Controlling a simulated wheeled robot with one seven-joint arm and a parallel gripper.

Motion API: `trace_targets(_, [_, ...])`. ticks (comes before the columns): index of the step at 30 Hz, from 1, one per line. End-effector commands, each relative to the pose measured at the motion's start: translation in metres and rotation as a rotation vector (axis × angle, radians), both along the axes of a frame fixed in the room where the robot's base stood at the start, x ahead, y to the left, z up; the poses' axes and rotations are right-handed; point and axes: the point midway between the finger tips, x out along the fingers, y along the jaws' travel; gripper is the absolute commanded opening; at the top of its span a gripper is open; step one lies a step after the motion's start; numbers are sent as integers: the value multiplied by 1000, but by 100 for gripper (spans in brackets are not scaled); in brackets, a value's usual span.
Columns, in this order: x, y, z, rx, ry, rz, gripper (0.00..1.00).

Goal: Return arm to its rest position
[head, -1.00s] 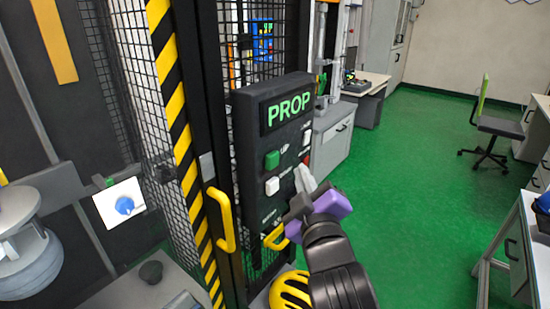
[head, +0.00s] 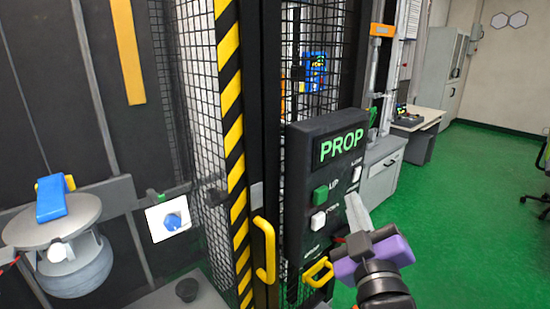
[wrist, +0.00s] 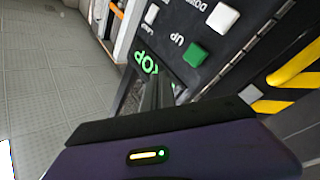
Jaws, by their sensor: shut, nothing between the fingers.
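My gripper (head: 354,212) is at the lower right of the head view, in front of the right side of the black control panel (head: 296,205). Its fingers are together and hold nothing. My arm comes up from the bottom edge behind its purple body. The panel has a lit green "PROP" display (head: 341,147), a green button (head: 320,193) and a white button (head: 318,221). In the wrist view the closed fingers (wrist: 157,95) point toward the panel's display end, with the green button (wrist: 194,53) to their right. I cannot tell whether the fingertips touch the panel.
A mesh cage with a yellow-black striped post (head: 229,110) and a yellow handle (head: 266,250) stands left of the panel. A blue object lies on a round grey platform (head: 50,222) at far left. Green floor (head: 465,190) is open at right.

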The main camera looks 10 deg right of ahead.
Motion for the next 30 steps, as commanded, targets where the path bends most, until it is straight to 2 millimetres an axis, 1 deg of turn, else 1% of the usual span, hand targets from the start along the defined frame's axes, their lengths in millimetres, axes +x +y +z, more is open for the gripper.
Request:
trace_targets(1, [-9,5,-3,38,-27,34,0])
trace_targets(5, [-33,12,-18,124,-65,103,0])
trace_targets(8, [-54,15,-36,184,-72,144,0])
trace_targets(11, [-79,17,-58,250,-66,183,0])
trace_targets(14, [-109,17,-82,322,-51,217,0])
trace_targets(15, [-122,16,-91,352,-42,227,0])
trace_targets(17, [-141,15,-104,395,-29,240,0])
trace_targets(21, [-187,12,-131,488,13,253,0])
trace_targets(23, [-207,10,-142,528,34,254,0])
trace_targets(27, [-253,5,-163,608,89,242,0])
trace_targets(29, [-273,2,-171,640,116,232,0])
trace_targets(30, [-287,1,-176,660,136,222,0])
